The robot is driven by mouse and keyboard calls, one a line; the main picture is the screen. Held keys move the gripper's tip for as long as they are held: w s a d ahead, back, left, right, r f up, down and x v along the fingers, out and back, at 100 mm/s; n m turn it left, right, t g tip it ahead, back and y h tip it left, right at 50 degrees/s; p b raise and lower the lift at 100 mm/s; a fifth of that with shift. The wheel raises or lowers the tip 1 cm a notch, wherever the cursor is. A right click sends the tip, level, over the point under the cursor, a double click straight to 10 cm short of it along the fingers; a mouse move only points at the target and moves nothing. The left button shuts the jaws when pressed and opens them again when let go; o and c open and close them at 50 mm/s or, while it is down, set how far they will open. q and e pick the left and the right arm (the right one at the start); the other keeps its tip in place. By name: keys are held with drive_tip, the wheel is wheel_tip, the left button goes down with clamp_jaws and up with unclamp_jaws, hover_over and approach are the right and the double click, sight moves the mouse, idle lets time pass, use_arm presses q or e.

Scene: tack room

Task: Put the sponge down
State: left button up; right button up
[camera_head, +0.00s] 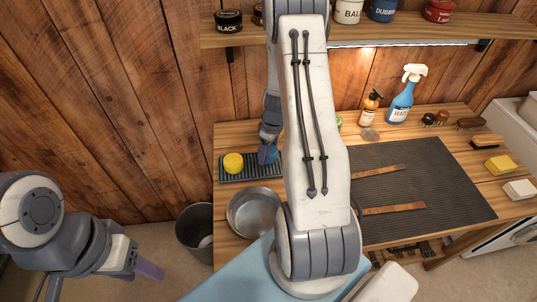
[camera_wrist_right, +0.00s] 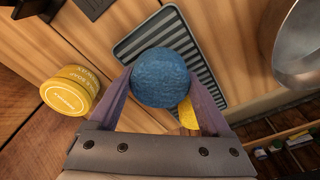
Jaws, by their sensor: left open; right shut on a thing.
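The sponge is a round, blue, rough-textured piece (camera_wrist_right: 160,77) held between the two purple fingers of my right gripper (camera_wrist_right: 163,98) in the right wrist view. In the head view the sponge (camera_head: 267,155) shows at the right end of the dark ribbed tray (camera_head: 262,172), partly hidden by my right arm. The tray (camera_wrist_right: 207,70) lies behind the sponge in the wrist view. I cannot tell whether the sponge touches it. My left gripper (camera_head: 146,269) is open and empty at lower left, away from the bench.
A yellow round item (camera_head: 233,163) occupies the tray's left part. A metal pan (camera_head: 255,212) stands in front, with a bin (camera_head: 195,232) on the floor. A yellow tin (camera_wrist_right: 70,90) is left of my right gripper in the wrist view. A grey mat (camera_head: 425,190) lies right.

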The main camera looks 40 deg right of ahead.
wheel_tip(320, 180, down, 3)
drive_tip(key=shift+r, duration=0.1)
